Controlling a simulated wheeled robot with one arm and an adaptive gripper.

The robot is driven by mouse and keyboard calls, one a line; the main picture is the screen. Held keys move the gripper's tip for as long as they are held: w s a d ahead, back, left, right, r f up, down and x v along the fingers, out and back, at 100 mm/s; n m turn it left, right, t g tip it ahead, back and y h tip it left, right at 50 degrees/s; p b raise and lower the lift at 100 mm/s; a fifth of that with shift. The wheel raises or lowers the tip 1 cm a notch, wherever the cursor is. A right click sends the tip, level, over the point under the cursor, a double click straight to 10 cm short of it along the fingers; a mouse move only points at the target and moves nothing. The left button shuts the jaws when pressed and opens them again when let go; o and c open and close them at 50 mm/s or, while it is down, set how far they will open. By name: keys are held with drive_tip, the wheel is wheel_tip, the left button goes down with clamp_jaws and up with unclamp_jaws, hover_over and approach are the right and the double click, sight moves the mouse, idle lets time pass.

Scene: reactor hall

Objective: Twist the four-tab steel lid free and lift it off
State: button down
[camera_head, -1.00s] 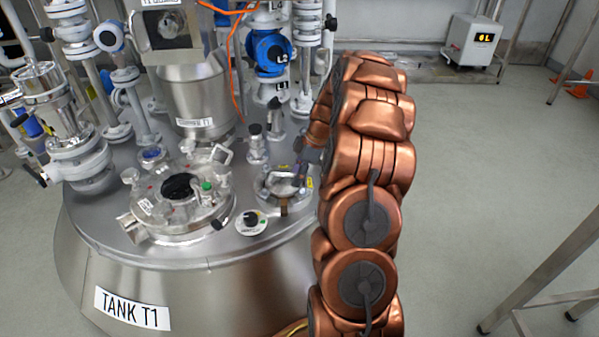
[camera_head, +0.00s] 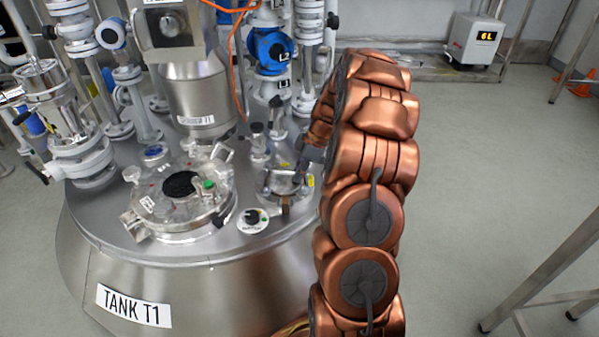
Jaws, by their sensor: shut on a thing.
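The small round steel lid (camera_head: 283,184) sits on its port on the right part of the tank top, with tabs at its rim. A brownish tab or clamp hangs at its front edge. My gripper (camera_head: 301,172) is at the lid's right side, coming from behind my copper arm. It is small and partly hidden here; it is shut on the lid's edge, as far as I can see. The lid looks level, and I cannot make out a gap under it.
The tank T1 (camera_head: 190,290) carries a larger hatch (camera_head: 178,200) to the left and a round dial (camera_head: 252,221) in front of the lid. A blue-headed instrument (camera_head: 270,50) and pipes stand behind. An orange cable hangs near them.

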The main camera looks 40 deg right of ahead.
drive_tip(key=m, duration=0.1)
drive_tip(key=a+m+p, duration=0.1)
drive_tip(key=m, duration=0.1)
drive_tip(key=shift+s+a+r+t+h+p, duration=0.15)
drive_tip(key=shift+s+t+h+p, duration=0.15)
drive_tip(key=shift+s+t+h, duration=0.1)
drive_tip(key=shift+s+a+f+m, duration=0.1)
drive_tip(key=shift+f+m, duration=0.1)
drive_tip(key=shift+m, duration=0.5)
drive_tip(key=shift+r, duration=0.1)
wheel_tip(320, 180, up, 8)
drive_tip(key=p, duration=0.2)
drive_tip(key=shift+f, duration=0.25)
